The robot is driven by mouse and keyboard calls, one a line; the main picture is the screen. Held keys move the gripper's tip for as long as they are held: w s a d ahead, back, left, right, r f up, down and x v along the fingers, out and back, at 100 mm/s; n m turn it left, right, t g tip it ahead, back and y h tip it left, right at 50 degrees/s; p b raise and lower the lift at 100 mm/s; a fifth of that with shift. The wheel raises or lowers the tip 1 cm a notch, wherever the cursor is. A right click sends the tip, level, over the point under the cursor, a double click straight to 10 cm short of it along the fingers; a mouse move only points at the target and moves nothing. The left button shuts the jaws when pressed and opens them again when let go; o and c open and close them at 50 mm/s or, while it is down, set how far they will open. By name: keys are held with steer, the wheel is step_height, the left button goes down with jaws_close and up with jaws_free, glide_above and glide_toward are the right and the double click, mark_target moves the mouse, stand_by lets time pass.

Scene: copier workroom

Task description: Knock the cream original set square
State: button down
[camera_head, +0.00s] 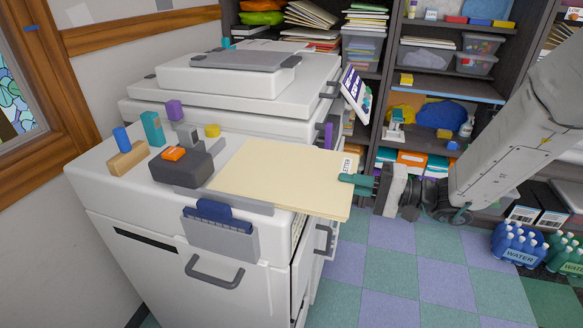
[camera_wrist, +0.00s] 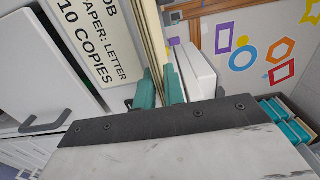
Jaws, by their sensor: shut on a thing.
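The cream original set (camera_head: 275,178) is a flat stack of cream sheets lying over the right part of the white cabinet top (camera_head: 110,185), its right end jutting past the edge. A small printed label shows at that end. My gripper (camera_head: 352,180) has teal fingers shut on this right end. In the wrist view the cream set (camera_wrist: 152,35) runs edge-on between the two fingers (camera_wrist: 160,90). Its layers look close together; I cannot tell whether all edges are flush.
A dark grey block with an orange top (camera_head: 176,158) stands at the set's left, with several small coloured blocks beyond. The white copier (camera_head: 225,85) stands behind. Shelves (camera_head: 430,60) line the back. Water bottle packs (camera_head: 520,245) sit on the floor at right.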

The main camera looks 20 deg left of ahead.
steer(key=shift+w, duration=1)
stand_by(0.5)
stand_by(0.8)
